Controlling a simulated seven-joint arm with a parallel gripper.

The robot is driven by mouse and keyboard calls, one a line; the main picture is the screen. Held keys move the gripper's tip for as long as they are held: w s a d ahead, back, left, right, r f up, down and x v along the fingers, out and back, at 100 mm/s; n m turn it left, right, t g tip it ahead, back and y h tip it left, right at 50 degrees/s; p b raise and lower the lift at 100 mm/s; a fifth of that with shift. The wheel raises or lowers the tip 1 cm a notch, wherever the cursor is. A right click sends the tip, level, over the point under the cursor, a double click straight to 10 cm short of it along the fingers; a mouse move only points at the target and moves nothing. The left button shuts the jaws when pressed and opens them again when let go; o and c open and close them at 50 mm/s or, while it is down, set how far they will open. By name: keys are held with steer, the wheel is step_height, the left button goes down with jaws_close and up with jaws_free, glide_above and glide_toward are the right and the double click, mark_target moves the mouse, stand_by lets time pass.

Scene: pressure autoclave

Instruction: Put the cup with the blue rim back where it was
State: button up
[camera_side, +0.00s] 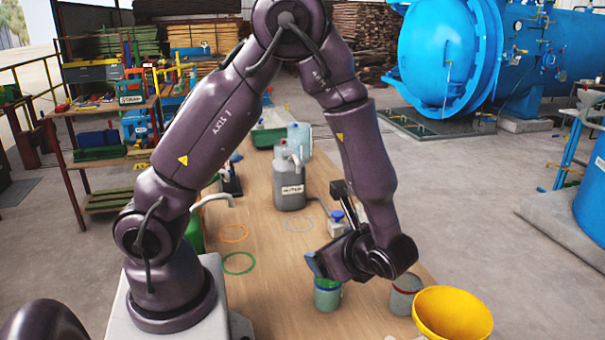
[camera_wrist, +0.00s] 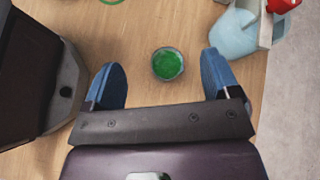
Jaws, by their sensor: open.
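A small cup (camera_side: 327,296) with green on it stands on the table just under my gripper (camera_side: 330,264) in the side view. In the wrist view a round cup (camera_wrist: 167,64) with green inside and a thin greyish rim shows between my two blue fingers; I cannot tell its rim colour for sure. My gripper (camera_wrist: 161,82) is open, its fingers apart on either side of the cup in the picture and not touching it. A second cup (camera_side: 404,296), grey with a red rim, stands to the right. Rings are marked on the table: orange (camera_side: 234,233), green (camera_side: 238,263) and pale grey-blue (camera_side: 299,223).
A yellow bowl (camera_side: 452,315) stands at the right front. A grey canister (camera_side: 290,186) and a small device with a blue knob (camera_side: 337,222) stand farther back. In the wrist view a pale blue vessel (camera_wrist: 234,33) is near the right finger. The ringed table area looks clear.

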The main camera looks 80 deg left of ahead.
steer(key=s+d+r+n+t+h, duration=0.2)
steer(key=r+n+h, duration=0.3)
steer(key=r, duration=0.4)
steer(key=s+d+r+n+t+h, duration=0.2)
steer(key=s+r+n+t+h, duration=0.3)
steer(key=r+n, duration=0.3)
steer(key=shift+s+r+h, duration=0.2)
steer(key=shift+r+h, duration=0.4)
steer(key=shift+r, duration=0.25)
